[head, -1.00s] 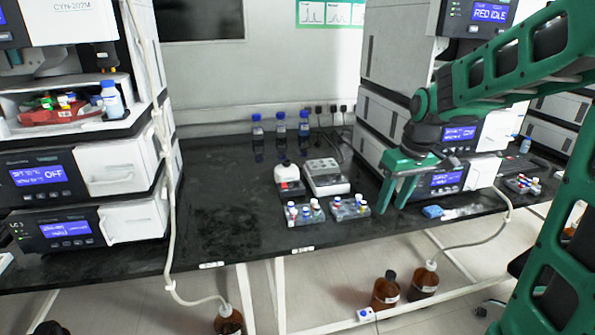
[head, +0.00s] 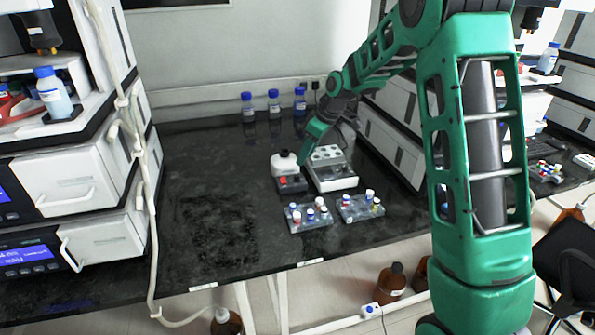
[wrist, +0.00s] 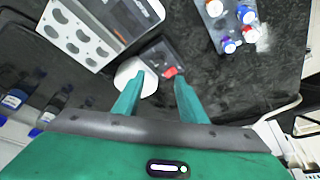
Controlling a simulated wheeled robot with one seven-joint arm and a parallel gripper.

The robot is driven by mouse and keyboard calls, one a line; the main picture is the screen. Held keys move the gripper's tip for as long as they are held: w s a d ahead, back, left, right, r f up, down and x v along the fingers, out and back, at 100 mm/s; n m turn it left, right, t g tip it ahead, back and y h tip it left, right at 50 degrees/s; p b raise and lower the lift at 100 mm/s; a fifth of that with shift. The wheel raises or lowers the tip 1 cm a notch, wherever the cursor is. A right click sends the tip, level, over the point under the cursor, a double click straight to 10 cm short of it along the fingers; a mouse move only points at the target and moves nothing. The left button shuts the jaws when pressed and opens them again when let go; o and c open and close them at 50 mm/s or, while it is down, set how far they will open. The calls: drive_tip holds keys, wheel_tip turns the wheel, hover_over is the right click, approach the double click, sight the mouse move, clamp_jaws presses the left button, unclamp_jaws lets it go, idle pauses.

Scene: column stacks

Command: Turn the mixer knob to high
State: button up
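The mixer (head: 290,183) is a small dark box with a white round top, standing on the black bench. Its red knob (head: 283,181) is on the front; in the wrist view the red knob (wrist: 170,72) shows close ahead of my fingertips. My gripper (wrist: 159,80) is open and empty, its two green fingers apart, with the white top (wrist: 130,76) partly behind the left finger. In the head view my gripper (head: 304,158) is just above and to the right of the mixer. I cannot tell from here whether a finger touches it. The knob's setting is not readable.
A white block with round wells (head: 332,175) stands close to the right of the mixer. Two vial racks (head: 309,217) (head: 361,207) sit in front. Several blue-capped bottles (head: 273,103) stand at the back wall. The bench left of the mixer is clear.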

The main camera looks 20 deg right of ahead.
sight(297, 174)
drive_tip(key=x, duration=0.8)
drive_tip(key=shift+d+f, duration=0.2)
drive_tip(key=shift+f, duration=0.3)
clamp_jaws()
